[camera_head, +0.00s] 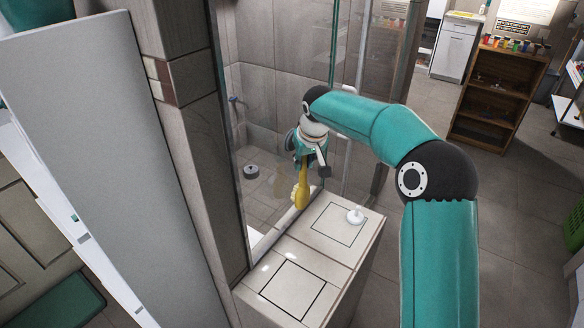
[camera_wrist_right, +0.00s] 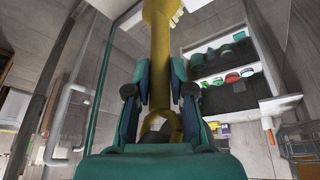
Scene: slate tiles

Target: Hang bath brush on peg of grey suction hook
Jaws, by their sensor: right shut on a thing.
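My right gripper (camera_head: 308,160) is shut on the yellow bath brush (camera_head: 302,188) and holds it above the tiled ledge, beside the glass panel. The brush hangs roughly upright, its pale bristles facing left. In the right wrist view the yellow handle (camera_wrist_right: 159,45) passes between the fingers (camera_wrist_right: 160,80), and a ring-shaped end shows near the palm. A small round grey piece with a dark centre (camera_head: 251,171) shows at the glass, left of the brush; it looks like the grey suction hook. I cannot make out its peg. My left gripper is not in view.
A tiled ledge (camera_head: 328,252) runs below the brush. A small white knobbed disc (camera_head: 355,216) stands on it. The glass panel (camera_head: 285,60) and a tiled pillar (camera_head: 190,130) bound the left side. A brown shelf (camera_head: 497,92) stands far right, with open floor before it.

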